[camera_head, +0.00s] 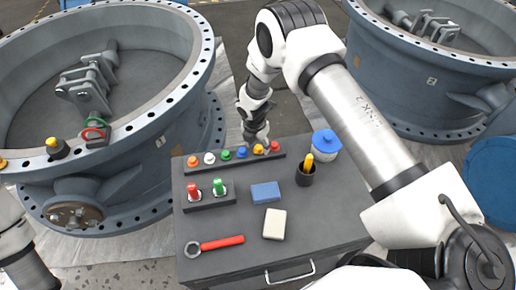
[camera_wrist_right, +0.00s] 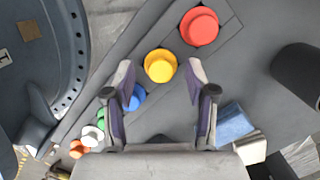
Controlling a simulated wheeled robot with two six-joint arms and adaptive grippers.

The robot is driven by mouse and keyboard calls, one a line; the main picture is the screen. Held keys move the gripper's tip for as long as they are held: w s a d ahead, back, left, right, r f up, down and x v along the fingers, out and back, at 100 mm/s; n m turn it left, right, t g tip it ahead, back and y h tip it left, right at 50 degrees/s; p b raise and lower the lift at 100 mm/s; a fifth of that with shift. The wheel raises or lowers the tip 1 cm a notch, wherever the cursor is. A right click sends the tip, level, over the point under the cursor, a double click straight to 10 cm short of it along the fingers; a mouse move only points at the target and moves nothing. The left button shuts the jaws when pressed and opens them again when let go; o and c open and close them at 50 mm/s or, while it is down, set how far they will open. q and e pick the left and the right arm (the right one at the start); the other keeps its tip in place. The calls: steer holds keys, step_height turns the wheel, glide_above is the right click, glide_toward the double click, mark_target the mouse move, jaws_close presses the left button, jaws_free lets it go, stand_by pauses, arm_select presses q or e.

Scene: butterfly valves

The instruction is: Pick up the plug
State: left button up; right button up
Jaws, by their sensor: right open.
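A row of coloured plugs stands on a dark strip at the back of the grey cabinet top: orange (camera_head: 193,161), white (camera_head: 209,158), green (camera_head: 226,155), blue (camera_head: 242,152), yellow (camera_head: 258,149) and red (camera_head: 275,146). My right gripper (camera_head: 257,138) points down over the yellow end of this row. In the right wrist view its fingers (camera_wrist_right: 160,70) are open, with the yellow plug (camera_wrist_right: 160,66) between the tips; I cannot tell how far above it they are. The red plug (camera_wrist_right: 199,27) is clear of the fingers. My left gripper is out of view.
A smaller block with red (camera_head: 193,190) and green (camera_head: 218,187) pieces, a blue block (camera_head: 265,192), a cream block (camera_head: 274,223), a red-handled wrench (camera_head: 215,244), a dark cup (camera_head: 305,176) and a blue-lidded pot (camera_head: 326,144) share the top. Large valves (camera_head: 180,110) stand behind.

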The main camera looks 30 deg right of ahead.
steer(key=shift+f, duration=0.3)
steer(key=c, duration=0.9)
steer(key=shift+r, duration=0.15)
